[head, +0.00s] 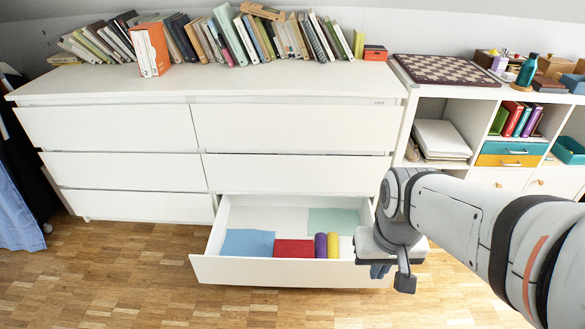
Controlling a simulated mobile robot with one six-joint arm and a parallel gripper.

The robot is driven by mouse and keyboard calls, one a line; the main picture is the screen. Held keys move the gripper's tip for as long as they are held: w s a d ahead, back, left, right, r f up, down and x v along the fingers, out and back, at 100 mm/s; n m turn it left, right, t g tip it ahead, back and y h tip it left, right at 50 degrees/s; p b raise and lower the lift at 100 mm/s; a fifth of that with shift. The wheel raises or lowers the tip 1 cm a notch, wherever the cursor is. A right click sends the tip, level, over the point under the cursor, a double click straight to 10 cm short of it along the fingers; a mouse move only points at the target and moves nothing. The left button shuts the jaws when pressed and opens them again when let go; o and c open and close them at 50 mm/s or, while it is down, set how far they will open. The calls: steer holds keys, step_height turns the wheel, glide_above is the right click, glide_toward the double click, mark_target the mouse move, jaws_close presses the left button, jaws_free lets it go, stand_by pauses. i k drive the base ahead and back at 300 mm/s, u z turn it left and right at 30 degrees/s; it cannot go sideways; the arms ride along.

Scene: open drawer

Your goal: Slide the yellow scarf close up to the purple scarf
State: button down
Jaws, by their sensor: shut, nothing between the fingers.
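The yellow scarf (333,246) is a rolled bundle in the open bottom drawer (265,272), near its front wall. The purple scarf (320,246), also rolled, stands directly to its left. The two look side by side with almost no gap; I cannot tell whether they touch. My gripper (380,271) is shut and empty, at the drawer's front right corner, to the right of the yellow scarf and apart from it. My gripper and wrist hide that corner of the drawer.
A red cloth (294,248) lies left of the purple scarf, and a blue cloth (247,243) farther left. A pale green cloth (333,221) lies at the back right. White drawer floor shows between the yellow scarf and the right wall. A cube shelf (440,105) stands right of the dresser (215,125).

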mark_target(333, 252)
steer(key=u, duration=0.3)
steer(key=i, duration=1)
steer(key=u, duration=0.05)
